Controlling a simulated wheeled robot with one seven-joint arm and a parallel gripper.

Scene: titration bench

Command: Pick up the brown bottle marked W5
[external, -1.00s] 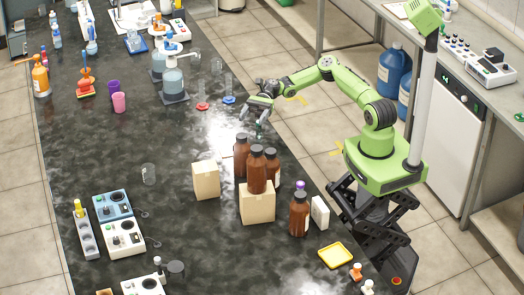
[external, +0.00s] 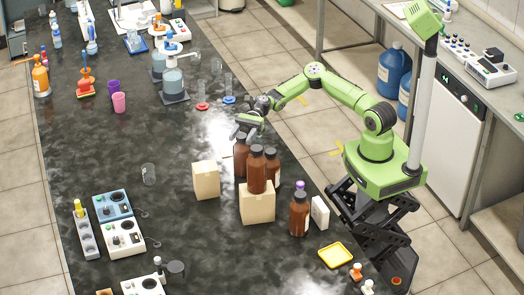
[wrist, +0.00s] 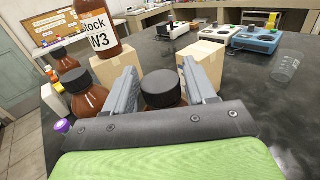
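My gripper (external: 243,135) is open and empty. It is just above the capped top of a brown bottle (external: 240,158) that stands behind the boxes. In the wrist view this bottle's black cap (wrist: 163,88) shows between the two spread fingers; I cannot tell if they touch it. Its label is hidden. Another brown bottle (wrist: 108,32), on a cardboard box, has a label reading "Stock W3". Two more brown bottles (wrist: 86,97) (wrist: 62,58) show at the left of the wrist view, their labels not readable. No W5 mark is legible.
Cardboard boxes (external: 257,205) (external: 205,181) stand close to the bottles. A white box (external: 320,213) and a brown bottle (external: 299,217) stand near the bench's right edge. A clear beaker (external: 148,174) stands left. The dark bench top is free around it.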

